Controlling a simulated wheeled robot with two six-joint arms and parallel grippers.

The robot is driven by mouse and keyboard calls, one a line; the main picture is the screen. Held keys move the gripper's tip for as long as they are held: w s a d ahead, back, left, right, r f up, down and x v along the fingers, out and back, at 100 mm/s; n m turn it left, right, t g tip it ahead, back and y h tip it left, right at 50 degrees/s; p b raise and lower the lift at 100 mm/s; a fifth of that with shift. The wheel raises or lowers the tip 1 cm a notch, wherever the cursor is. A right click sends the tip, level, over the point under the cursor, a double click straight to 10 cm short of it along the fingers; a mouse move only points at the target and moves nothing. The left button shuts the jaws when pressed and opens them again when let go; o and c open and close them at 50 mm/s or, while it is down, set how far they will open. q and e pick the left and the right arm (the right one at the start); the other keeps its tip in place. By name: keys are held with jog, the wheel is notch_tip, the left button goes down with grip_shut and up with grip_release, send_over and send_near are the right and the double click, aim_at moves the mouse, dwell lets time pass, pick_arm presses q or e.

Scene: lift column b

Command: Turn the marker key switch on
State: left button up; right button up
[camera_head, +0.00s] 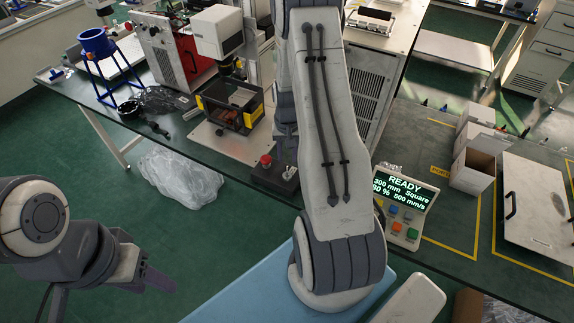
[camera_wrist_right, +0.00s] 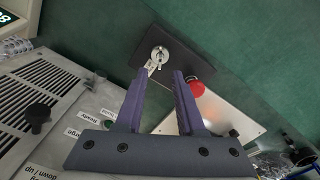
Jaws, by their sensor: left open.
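The key switch (camera_wrist_right: 157,57) is a round silver lock with a key and a pale tag, set on a dark plate (camera_wrist_right: 182,50). In the right wrist view it lies just beyond the fingertips of my right gripper (camera_wrist_right: 161,78), which is open with nothing between its fingers. I cannot tell the key's exact turn. In the head view the switch (camera_head: 290,173) sits on a small dark box (camera_head: 273,184) at the bench's front edge. My right gripper is hidden there behind my right arm. My left gripper (camera_head: 158,270) is open and empty, low at the left, away from the bench.
A red mushroom button (camera_wrist_right: 197,89) is beside the key switch, close to one right finger; it also shows in the head view (camera_head: 265,160). A lit READY display panel (camera_head: 405,195) stands to the right. A machine with a yellow-framed enclosure (camera_head: 232,105) stands behind the box.

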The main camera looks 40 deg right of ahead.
notch_tip(320, 180, up, 5)
jog(key=shift+f+b, duration=0.1)
jog(key=shift+b, duration=0.2)
dwell(0.4)
